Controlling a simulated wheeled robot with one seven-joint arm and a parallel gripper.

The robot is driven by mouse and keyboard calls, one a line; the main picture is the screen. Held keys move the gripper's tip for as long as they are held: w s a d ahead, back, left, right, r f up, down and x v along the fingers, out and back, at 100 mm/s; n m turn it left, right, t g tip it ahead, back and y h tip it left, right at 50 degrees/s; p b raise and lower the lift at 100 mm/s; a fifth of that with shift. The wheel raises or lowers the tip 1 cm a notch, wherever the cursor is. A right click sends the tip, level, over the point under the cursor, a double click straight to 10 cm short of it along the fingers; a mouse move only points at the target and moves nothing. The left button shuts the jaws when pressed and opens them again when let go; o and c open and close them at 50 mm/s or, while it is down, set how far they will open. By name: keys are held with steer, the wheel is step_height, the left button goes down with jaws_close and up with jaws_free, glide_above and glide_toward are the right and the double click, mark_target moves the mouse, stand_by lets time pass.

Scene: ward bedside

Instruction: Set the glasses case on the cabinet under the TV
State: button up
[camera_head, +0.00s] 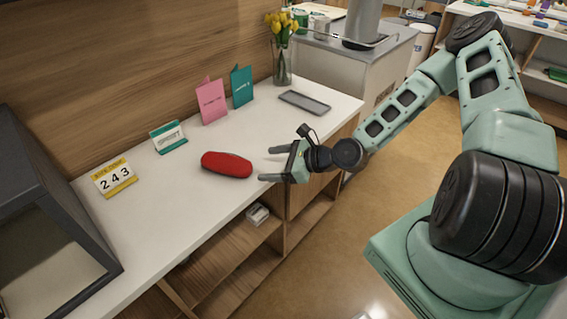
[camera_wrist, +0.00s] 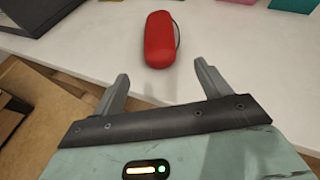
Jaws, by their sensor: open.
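A red glasses case (camera_head: 227,164) lies on the white top of a wooden cabinet (camera_head: 205,203), near its front edge. In the wrist view the red case (camera_wrist: 160,40) lies just beyond the fingertips, roughly in line with the gap between them. My gripper (camera_head: 265,164) is to the right of the case, low over the counter edge, with its fingers pointing at the case. It also shows in the wrist view (camera_wrist: 163,72), with its two grey fingers apart and nothing between them. I cannot make out a TV for certain.
A dark box-like frame (camera_head: 62,215) stands at the left end. A grey tray (camera_head: 304,103) and a tulip vase (camera_head: 282,60) are at the far right end.

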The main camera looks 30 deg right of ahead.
steer(key=s+a+n+g+h, duration=0.25)
steer(key=s+n+g, duration=0.4)
steer(key=n, duration=0.35)
steer(key=s+a+r+n+g+h, duration=0.2)
steer(key=s+a+r+n, duration=0.3)
steer(key=s+r+n, duration=0.4)
steer(key=s+a+r+n+g+h, duration=0.1)
steer(key=s+a+r+n+h, duration=0.3)
steer(key=s+r+n, duration=0.6)
steer(key=a+n, duration=0.1)
steer(key=n, duration=0.3)
steer(key=shift+s+a+n+g, duration=0.3)
steer(key=shift+g, duration=0.05)
steer(key=shift+r, duration=0.2)
